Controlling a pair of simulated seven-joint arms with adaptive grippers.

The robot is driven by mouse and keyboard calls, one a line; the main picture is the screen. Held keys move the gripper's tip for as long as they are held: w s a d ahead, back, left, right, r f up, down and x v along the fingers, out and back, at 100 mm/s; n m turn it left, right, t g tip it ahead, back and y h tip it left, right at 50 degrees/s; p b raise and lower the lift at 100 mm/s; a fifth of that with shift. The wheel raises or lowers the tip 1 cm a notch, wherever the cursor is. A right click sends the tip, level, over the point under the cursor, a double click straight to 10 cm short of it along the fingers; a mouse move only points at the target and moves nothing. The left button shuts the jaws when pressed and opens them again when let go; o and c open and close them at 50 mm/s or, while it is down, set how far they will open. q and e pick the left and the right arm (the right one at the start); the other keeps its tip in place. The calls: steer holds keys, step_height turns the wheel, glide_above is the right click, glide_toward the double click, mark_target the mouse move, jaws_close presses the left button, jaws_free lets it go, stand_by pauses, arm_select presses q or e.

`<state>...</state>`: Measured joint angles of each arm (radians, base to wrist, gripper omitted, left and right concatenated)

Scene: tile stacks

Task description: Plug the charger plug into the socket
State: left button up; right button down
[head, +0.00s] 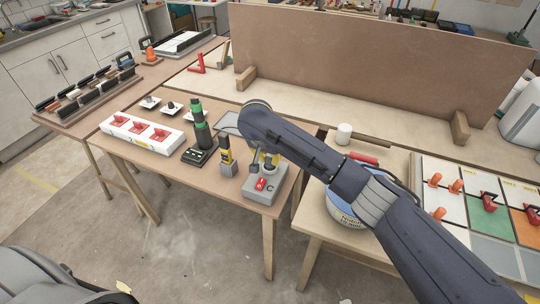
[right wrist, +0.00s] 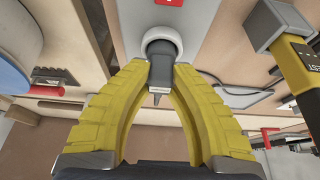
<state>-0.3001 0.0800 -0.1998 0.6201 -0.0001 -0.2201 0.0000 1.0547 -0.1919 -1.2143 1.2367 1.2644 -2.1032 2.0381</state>
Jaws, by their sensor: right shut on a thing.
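In the head view my right gripper (head: 268,163) reaches down over a grey box (head: 264,196) with a red switch and a letter C, near the front edge of the table. In the right wrist view its yellow fingers (right wrist: 158,72) are closed on a small dark grey plug (right wrist: 157,76). The plug's far end meets a round, pale-rimmed socket (right wrist: 162,36) on the box. I cannot tell how deep the plug sits in it. My left gripper is out of view.
A yellow-and-black tester (head: 227,160) stands close to the left of the box. A dark stand with a green-banded post (head: 199,140) and a white strip with red switches (head: 143,132) are further left. A tall brown board (head: 370,60) stands behind.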

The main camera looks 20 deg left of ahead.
steer(key=shift+f, duration=0.25)
steer(key=c, duration=1.2)
jaws_free()
steer(key=shift+v, duration=3)
steer(key=v, duration=1.2)
